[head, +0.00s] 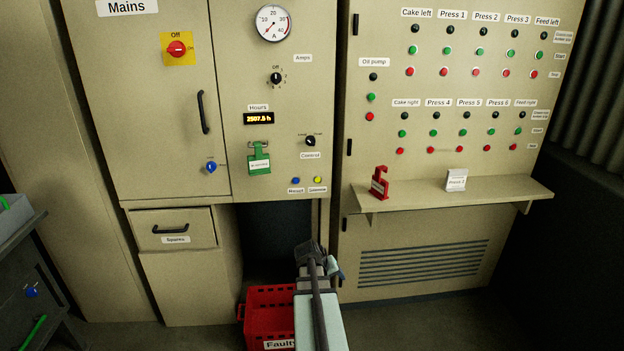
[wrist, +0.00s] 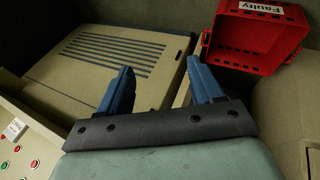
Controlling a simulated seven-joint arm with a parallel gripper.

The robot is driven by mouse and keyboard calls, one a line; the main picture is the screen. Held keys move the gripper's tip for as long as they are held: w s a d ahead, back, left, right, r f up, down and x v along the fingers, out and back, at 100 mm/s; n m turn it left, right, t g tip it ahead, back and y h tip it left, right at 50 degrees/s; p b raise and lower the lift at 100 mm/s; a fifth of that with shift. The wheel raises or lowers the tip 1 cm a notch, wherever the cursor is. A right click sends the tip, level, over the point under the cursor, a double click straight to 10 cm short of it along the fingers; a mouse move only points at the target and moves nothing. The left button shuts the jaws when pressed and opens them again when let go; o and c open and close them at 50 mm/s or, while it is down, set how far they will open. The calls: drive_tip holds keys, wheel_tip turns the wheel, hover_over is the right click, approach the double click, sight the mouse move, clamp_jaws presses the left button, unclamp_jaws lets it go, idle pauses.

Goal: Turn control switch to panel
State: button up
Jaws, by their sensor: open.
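The control switch (head: 310,141) is a small black rotary knob on the beige cabinet front, above its "Control" label (head: 310,155). Small labels sit to its upper left and upper right, too small to read surely. I cannot tell clearly which side the knob points to. My gripper (wrist: 159,65) is open and empty, its two blue fingers apart in the wrist view. In the head view my gripper (head: 335,268) is low, below the cabinet and well under the switch, partly hidden by my arm. The switch does not show in the wrist view.
A red "Faulty" crate (head: 268,310) stands on the floor.

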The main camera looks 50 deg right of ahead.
drive_tip(key=s+d+r+n+h, duration=0.25)
drive_tip(key=d+r+h, duration=0.35)
drive_tip(key=d+r, duration=1.1)
drive_tip(key=w+d+r+n+t+h, duration=0.1)
drive_tip(key=w+r+n+t+h, duration=0.2)
drive_tip(key=r, duration=0.5)
drive_tip(key=w+d+r+n+h, duration=0.1)
drive_tip(key=w+r+n+h, duration=0.1)
drive_tip(key=r+n, duration=0.4)
drive_tip(key=w+r+n+t+h, duration=0.1)
drive_tip(key=w+r+n+t, duration=0.3)
drive_tip(key=w+r+n, duration=0.15)
drive_tip(key=n+t+y, duration=0.6)
drive_tip(key=n+t, duration=0.2)
drive_tip(key=n, duration=1.3)
approach(312, 144)
drive_tip(key=x, duration=0.9)
drive_tip(key=shift+w+r, duration=0.1)
drive_tip(key=shift+w, duration=0.05)
drive_tip(key=shift+c, duration=0.5)
